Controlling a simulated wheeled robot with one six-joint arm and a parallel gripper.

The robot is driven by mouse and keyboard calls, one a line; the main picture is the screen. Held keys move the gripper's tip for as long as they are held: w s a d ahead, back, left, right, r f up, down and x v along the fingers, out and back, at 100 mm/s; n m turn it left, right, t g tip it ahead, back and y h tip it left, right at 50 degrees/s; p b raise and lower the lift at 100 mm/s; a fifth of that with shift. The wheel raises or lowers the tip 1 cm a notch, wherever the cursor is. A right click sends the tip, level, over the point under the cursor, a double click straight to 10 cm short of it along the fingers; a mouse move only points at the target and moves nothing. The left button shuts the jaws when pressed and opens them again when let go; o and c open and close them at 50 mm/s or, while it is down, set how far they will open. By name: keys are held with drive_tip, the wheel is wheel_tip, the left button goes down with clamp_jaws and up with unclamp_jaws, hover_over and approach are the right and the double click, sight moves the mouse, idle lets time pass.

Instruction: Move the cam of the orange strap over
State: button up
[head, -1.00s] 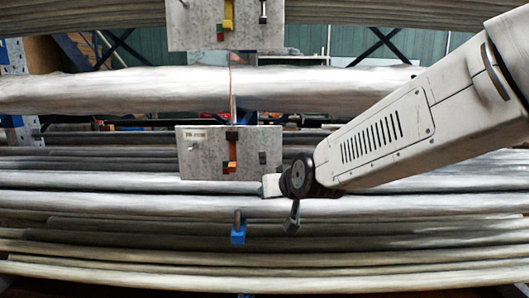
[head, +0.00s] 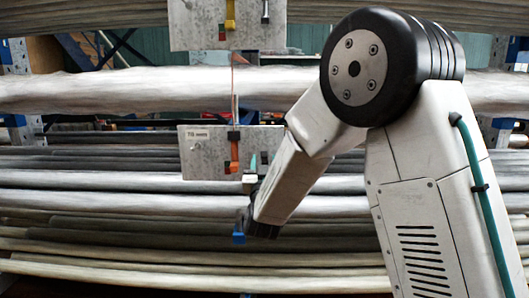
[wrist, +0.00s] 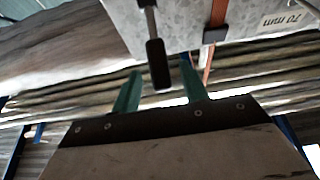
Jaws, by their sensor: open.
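The orange strap (head: 233,152) runs down the lower grey plate (head: 205,160) through a black buckle (head: 233,136). In the wrist view the orange strap (wrist: 217,14) and its black buckle (wrist: 215,35) are at upper right. A grey rod with a dark grip (wrist: 157,65) stands out from the plate's edge. I cannot tell whether this is the cam. My gripper (wrist: 160,66) is open, its green fingers either side of the dark grip, with no clear contact. In the head view my gripper (head: 258,160) is right of the orange strap, at the plate's right part.
An upper grey plate (head: 205,25) carries a yellow strap (head: 230,14) and another small lever (head: 265,12). Long pale bundles (head: 90,230) run across behind the plates. My arm covers the right side.

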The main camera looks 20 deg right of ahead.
drive_tip(key=x, duration=0.5)
drive_tip(key=shift+w+d+r, duration=0.1)
drive_tip(key=shift+w, duration=0.1)
clamp_jaws()
